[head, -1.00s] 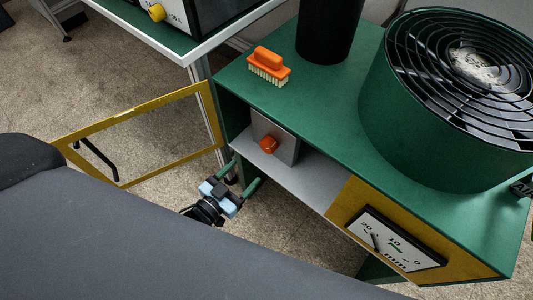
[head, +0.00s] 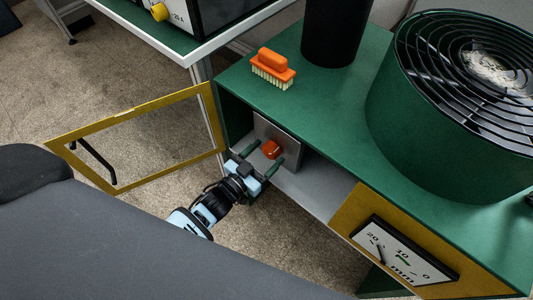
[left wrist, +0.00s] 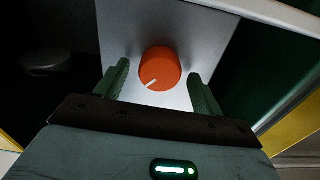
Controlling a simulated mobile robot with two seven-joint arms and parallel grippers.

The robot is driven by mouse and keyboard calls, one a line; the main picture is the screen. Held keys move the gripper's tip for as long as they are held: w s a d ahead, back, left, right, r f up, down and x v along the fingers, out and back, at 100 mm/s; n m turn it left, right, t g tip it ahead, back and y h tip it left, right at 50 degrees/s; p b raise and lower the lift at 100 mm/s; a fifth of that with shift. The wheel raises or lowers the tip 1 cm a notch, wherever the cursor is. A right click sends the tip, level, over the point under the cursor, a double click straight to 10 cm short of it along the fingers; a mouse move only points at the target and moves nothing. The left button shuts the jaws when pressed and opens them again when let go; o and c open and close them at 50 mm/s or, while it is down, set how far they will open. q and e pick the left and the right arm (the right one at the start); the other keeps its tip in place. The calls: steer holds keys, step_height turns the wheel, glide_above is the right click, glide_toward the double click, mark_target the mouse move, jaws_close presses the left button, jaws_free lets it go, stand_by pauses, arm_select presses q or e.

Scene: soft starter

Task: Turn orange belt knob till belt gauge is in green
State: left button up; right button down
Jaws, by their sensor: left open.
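The orange belt knob (head: 271,149) sits on a grey plate (head: 288,138) inside the green cabinet's open bay. In the left wrist view the knob (left wrist: 160,68) shows a white pointer mark toward its lower left. My left gripper (head: 262,164) is open, its green fingers either side of the knob's near edge in the wrist view, with no visible contact. The belt gauge (head: 402,252), a white dial marked 20, 10, 0 and mm, is on the yellow front panel. Its black needle points near the 20 side, apart from the small green band near 10. My right gripper is out of view.
A yellow framed door (head: 138,130) stands open at the left of the bay. An orange brush (head: 273,68), a black cylinder (head: 334,30) and a large green fan housing (head: 450,120) stand on the cabinet top. A bench (head: 180,42) with a yellow knob is behind.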

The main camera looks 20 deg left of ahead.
arm_select(q)
steer(key=shift+w+d, duration=0.15)
steer(key=shift+w, duration=0.2)
steer(key=shift+c, duration=0.5)
steer(key=c, duration=0.9)
